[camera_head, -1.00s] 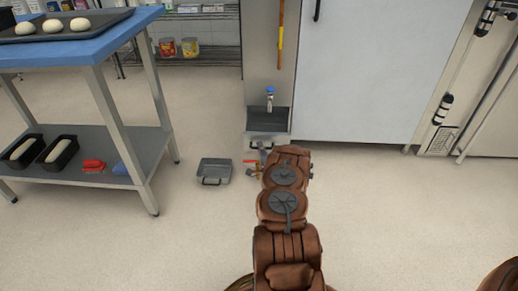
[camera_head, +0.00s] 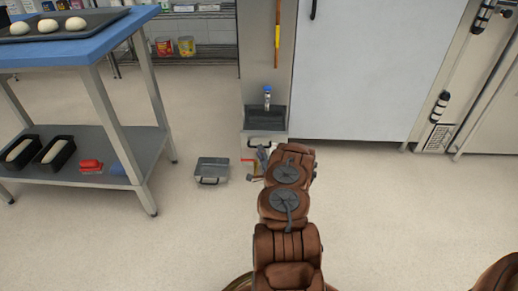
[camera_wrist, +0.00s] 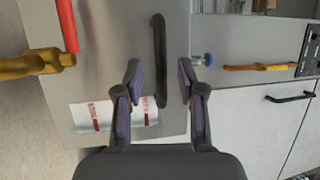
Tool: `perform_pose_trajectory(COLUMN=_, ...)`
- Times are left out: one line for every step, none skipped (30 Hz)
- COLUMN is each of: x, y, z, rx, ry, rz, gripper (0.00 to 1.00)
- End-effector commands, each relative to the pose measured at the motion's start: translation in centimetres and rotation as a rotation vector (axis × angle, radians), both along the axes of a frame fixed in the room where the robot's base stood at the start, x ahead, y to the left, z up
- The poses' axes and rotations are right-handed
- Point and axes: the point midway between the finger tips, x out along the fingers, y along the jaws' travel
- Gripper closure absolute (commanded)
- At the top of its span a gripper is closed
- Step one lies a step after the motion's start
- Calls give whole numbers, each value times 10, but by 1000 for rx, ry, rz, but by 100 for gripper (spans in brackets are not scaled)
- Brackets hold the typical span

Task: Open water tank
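The water tank looks to be the steel box front (camera_head: 251,140) low on the steel cabinet, under a dark recess. In the wrist view its steel face (camera_wrist: 110,70) fills the left and middle, with a long black bar handle (camera_wrist: 159,60) and a white label with red marks. My gripper (camera_wrist: 159,78) is open, its two fingers on either side of the handle in the picture. I cannot tell whether they touch it. In the head view my arm hides most of the gripper.
A blue-knobbed tap (camera_head: 267,97) is above the recess. A red pipe with a brass valve (camera_wrist: 40,63) is beside the tank face. A large pale door is right.

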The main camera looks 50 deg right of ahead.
Motion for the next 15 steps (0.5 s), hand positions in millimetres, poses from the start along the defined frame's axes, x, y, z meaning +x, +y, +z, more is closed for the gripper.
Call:
perform_pose_trajectory(x=-10, y=3, z=-3, rx=6, ry=1, rz=-4, gripper=61)
perform_pose_trajectory(x=-14, y=6, z=-3, rx=6, ry=-1, rz=-4, gripper=61)
perform_pose_trajectory(x=-21, y=9, z=-4, rx=5, ry=-1, rz=-4, gripper=61)
perform_pose_trajectory(x=-26, y=11, z=-6, rx=5, ry=0, rz=-3, gripper=61)
perform_pose_trajectory(x=-31, y=14, z=-7, rx=4, ry=1, rz=-4, gripper=61)
perform_pose_trajectory(x=-37, y=18, z=-8, rx=6, ry=0, rz=-4, gripper=61)
perform_pose_trajectory(x=-42, y=20, z=-9, rx=6, ry=1, rz=-4, gripper=61)
perform_pose_trajectory(x=-47, y=22, z=-10, rx=7, ry=1, rz=-3, gripper=61)
perform_pose_trajectory(x=-53, y=26, z=-11, rx=6, ry=-1, rz=-3, gripper=61)
perform_pose_trajectory(x=-56, y=28, z=-11, rx=4, ry=-1, rz=-3, gripper=61)
perform_pose_trajectory(x=-60, y=29, z=-11, rx=4, ry=-2, rz=-3, gripper=61)
perform_pose_trajectory(x=-64, y=31, z=-12, rx=2, ry=-1, rz=-3, gripper=61)
perform_pose_trajectory(x=-66, y=32, z=-12, rx=1, ry=-1, rz=-3, gripper=61)
perform_pose_trajectory(x=-68, y=34, z=-13, rx=2, ry=-1, rz=-2, gripper=61)
perform_pose_trajectory(x=-71, y=35, z=-13, rx=2, ry=-1, rz=-1, gripper=61)
